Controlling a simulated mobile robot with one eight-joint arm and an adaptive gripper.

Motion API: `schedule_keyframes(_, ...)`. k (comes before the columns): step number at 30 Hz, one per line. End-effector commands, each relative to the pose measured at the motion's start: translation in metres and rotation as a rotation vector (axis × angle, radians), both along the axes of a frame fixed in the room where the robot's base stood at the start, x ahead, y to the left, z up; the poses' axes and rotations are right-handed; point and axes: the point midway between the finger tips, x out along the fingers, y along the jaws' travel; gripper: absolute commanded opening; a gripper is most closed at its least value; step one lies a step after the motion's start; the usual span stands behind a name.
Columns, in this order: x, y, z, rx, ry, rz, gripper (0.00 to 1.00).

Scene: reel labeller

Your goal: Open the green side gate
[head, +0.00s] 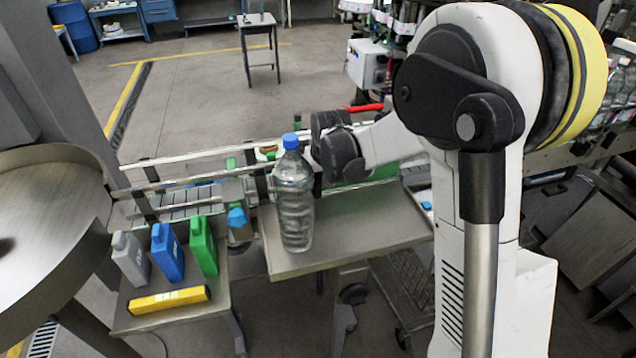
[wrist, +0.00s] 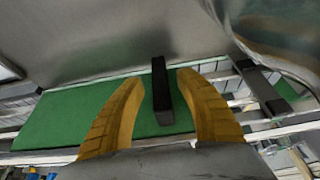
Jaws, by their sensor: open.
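The green side gate (wrist: 65,118) is a flat green panel in the wrist view, lying along the pale rails. A black bar handle (wrist: 161,92) stands out from it. My gripper (wrist: 160,80) is open, with one yellow finger on each side of the handle. The handle sits between the fingers with gaps showing on both sides. In the head view part of the green gate (head: 384,173) shows behind the steel table, partly covered by my arm. The fingers are hidden there.
A clear bottle with a blue cap (head: 295,195) stands on the steel table (head: 370,225), close to my wrist. A conveyor (head: 185,200) runs behind.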

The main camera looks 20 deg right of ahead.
Motion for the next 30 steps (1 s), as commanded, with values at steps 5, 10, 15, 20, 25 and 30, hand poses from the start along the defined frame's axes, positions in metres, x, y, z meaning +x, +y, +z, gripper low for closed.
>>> schedule_keyframes(5,0.001,0.000,-0.001,0.000,0.000,0.000,0.41)
schedule_keyframes(10,0.000,0.000,-0.001,0.000,0.000,0.000,0.22)
schedule_keyframes(15,0.000,0.000,-0.001,0.000,0.000,0.000,0.00)
schedule_keyframes(20,0.000,0.000,-0.001,0.000,0.000,0.000,0.00)
schedule_keyframes(25,0.000,-0.007,-0.002,-0.001,0.000,-0.001,0.00)
schedule_keyframes(30,0.000,-0.035,-0.003,0.000,0.000,-0.005,0.00)
